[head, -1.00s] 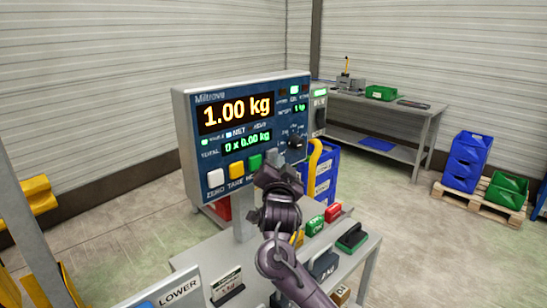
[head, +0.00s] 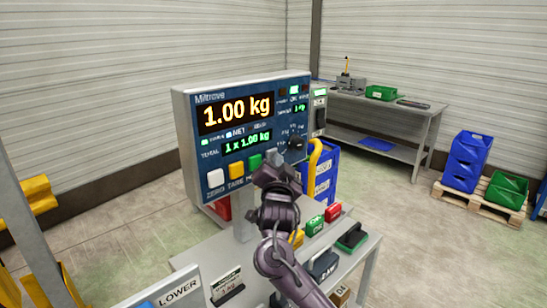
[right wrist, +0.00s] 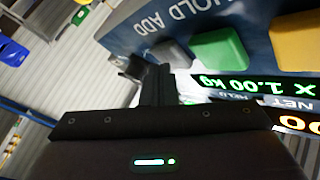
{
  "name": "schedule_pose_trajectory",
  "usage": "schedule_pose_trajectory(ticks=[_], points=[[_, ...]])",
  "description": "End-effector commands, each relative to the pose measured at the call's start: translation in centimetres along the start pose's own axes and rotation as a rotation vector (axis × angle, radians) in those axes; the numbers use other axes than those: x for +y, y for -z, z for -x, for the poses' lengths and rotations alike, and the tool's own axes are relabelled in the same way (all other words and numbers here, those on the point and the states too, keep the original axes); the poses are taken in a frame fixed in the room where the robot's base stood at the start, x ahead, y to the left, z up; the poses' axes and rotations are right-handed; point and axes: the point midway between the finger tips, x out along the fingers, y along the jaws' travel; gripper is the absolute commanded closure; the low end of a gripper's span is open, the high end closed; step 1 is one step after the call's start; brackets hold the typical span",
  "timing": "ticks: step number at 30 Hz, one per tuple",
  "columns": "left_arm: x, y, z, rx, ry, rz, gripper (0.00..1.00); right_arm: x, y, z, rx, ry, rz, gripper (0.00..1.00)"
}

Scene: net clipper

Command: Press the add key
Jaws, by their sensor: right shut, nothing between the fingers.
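The scale indicator panel (head: 186,130) stands in the middle of the head view, showing 1.00 kg above and a total of 1 x 1.00 kg. Its bottom key row has a white ZERO key (head: 215,177), a yellow TARE key (head: 236,170), a green HOLD key (head: 255,162) and a grey add key (head: 272,156). In the right wrist view, the grey add key (right wrist: 172,54) lies near the ADD label, beside the green key (right wrist: 218,49). My right gripper (head: 268,176) is shut and empty, just in front of and below the add key, apparently clear of it. My left gripper is not in view.
A dark round knob (head: 295,143) sits right of the add key. A yellow curved hook (head: 315,155) and blue crates (head: 325,175) are close by on the right. A low table (head: 205,255) below holds weights and coloured blocks.

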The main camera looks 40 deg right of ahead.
Motion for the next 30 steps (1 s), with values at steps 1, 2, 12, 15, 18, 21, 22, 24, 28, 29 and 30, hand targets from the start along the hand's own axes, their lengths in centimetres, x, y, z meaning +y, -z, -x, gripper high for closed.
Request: schedule_pose_trajectory(ticks=[1, 2, 12, 15, 18, 21, 22, 24, 28, 29, 30], points=[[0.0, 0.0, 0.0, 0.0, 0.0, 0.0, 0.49, 0.1, 0.0, 0.2, -0.002, 0.0, 0.0, 1.0], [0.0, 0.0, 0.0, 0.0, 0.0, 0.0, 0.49, 0.2, 0.1, 0.3, -0.002, 0.0, 0.0, 1.0], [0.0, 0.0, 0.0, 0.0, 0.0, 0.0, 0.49, 0.7, 0.6, 1.0, -0.001, -0.001, 0.0, 1.0], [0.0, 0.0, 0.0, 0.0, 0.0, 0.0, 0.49, 0.7, 0.6, 1.0, -0.001, -0.001, 0.0, 1.0], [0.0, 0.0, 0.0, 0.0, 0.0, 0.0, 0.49, 0.8, 0.7, 1.1, -0.001, -0.001, 0.0, 1.0], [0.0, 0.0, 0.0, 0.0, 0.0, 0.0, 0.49, 1.2, 1.1, 1.7, -0.002, -0.001, -0.001, 1.0], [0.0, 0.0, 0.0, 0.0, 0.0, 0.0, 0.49, 1.4, 1.2, 1.9, -0.002, -0.001, 0.0, 1.0], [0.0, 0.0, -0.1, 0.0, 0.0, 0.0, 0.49, 1.8, 1.6, 2.4, -0.002, -0.001, 0.0, 1.0], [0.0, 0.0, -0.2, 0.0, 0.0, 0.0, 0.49, 2.5, 2.2, 3.3, -0.002, -0.001, 0.0, 1.0], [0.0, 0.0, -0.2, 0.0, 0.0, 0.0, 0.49, 2.6, 2.4, 3.5, -0.002, -0.001, 0.0, 1.0], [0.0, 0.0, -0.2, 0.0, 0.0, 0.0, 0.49, 2.8, 2.5, 3.8, -0.002, -0.001, 0.0, 1.0]])
